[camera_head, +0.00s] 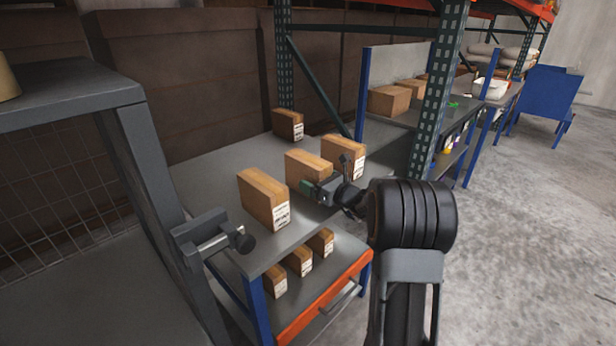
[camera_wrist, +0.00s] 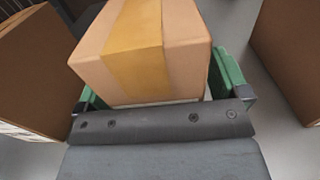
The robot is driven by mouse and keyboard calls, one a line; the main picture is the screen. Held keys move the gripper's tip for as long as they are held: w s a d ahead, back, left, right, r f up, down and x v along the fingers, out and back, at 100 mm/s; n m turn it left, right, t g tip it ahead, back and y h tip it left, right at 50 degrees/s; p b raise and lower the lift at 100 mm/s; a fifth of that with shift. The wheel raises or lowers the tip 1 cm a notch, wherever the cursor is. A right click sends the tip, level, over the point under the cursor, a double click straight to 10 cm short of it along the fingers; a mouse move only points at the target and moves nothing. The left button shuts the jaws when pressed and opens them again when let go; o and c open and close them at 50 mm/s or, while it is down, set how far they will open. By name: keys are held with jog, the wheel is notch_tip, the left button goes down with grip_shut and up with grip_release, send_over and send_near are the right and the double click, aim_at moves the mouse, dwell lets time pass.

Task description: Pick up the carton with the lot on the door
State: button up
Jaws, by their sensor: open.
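Several brown cartons with white printed labels stand on a grey shelf top (camera_head: 220,160). My gripper (camera_head: 318,188) is at the middle carton (camera_head: 304,165). In the wrist view, that carton (camera_wrist: 145,50), with a yellowish tape strip, sits between my open green fingers (camera_wrist: 150,88). I cannot tell whether the fingers touch it. A left front carton (camera_head: 265,198), a right carton (camera_head: 343,155) and a back carton (camera_head: 288,124) stand apart from it. The label lots are too small to read. I cannot make out a lot on a door.
Smaller cartons (camera_head: 300,260) stand on a lower level behind an orange-edged front (camera_head: 325,300). A grey mesh frame (camera_head: 150,160) with a black-knobbed latch (camera_head: 215,235) stands at left. A green rack post (camera_head: 437,90) rises at right. Open concrete floor (camera_head: 530,220) lies right.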

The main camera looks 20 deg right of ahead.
jog(key=c, duration=1.3)
